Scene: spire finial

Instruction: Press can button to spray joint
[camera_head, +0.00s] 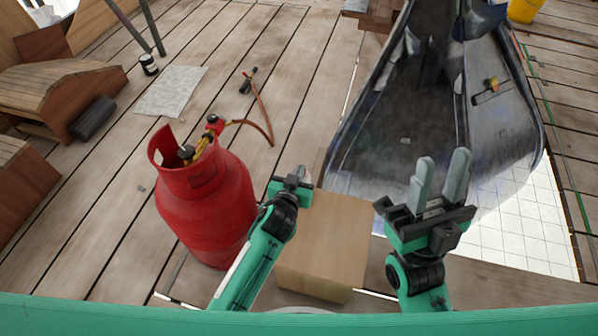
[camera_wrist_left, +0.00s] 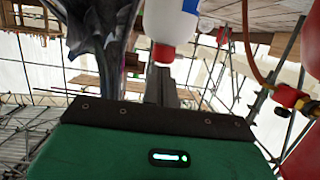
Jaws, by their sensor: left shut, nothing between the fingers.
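A white can with a red cap and a blue patch (camera_wrist_left: 168,22) shows at the top of the left wrist view, its cap toward the picture's bottom. I cannot make out this can in the head view. My right gripper (camera_head: 441,166) is open and empty, fingers pointing up, in front of the dark metal spire piece.
A red gas cylinder (camera_head: 215,205) with a hose and torch (camera_head: 249,80) stands left of my left arm. The wooden box (camera_head: 335,240) is between my arms. The grey metal spire piece (camera_head: 400,100) fills the back right. A grey sheet (camera_head: 170,92) lies on the planks.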

